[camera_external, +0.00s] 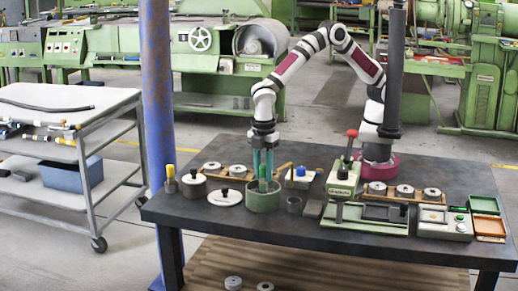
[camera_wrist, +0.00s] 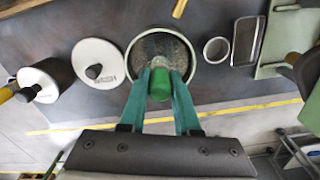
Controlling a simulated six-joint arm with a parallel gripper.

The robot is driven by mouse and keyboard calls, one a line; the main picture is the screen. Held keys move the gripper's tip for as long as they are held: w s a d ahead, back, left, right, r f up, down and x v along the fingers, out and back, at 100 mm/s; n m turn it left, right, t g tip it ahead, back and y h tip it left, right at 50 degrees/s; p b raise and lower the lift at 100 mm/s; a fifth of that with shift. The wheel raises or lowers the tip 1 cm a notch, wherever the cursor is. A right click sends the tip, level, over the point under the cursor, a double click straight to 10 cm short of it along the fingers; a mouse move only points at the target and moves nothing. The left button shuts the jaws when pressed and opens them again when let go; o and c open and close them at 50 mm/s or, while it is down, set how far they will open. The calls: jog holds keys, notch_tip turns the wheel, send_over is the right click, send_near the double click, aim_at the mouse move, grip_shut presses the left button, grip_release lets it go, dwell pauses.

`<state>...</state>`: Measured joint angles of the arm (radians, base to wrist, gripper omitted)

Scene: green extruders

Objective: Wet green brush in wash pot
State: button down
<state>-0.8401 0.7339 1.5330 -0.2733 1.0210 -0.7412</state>
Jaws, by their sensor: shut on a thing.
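My gripper (camera_external: 263,163) points straight down over the green wash pot (camera_external: 264,200) on the dark table. Its two teal fingers are shut on the green brush (camera_wrist: 160,84), whose green end sits between the fingertips in the wrist view. The brush's lower part reaches toward the open mouth of the wash pot (camera_wrist: 193,72); how deep its bristles are cannot be told. The white lid (camera_external: 225,197) marked WASH lies flat on the table just left of the pot, and shows in the wrist view (camera_wrist: 85,62).
A lidded pot (camera_external: 193,187) and a yellow-handled brush in a holder (camera_external: 170,180) stand to the left. A small grey cup (camera_external: 294,205) stands close right of the wash pot. The green press with a red knob (camera_external: 343,185) is further right. The table's front edge is near.

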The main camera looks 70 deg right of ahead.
jog(key=shift+r, duration=3.55)
jog(key=w+d+r+m, duration=0.3)
jog(key=d+r+m, duration=0.1)
jog(key=d, duration=0.4)
jog(key=w+d+r+m, duration=0.3)
jog(key=w+d, duration=0.1)
jog(key=d, duration=0.5)
jog(key=s+d+r+m, duration=0.1)
jog(key=d+r+m, duration=0.2)
jog(key=d, duration=0.5)
jog(key=s+d+r+m, duration=0.2)
jog(key=d+m, duration=0.3)
jog(key=d, duration=0.4)
jog(key=shift+r, duration=0.75)
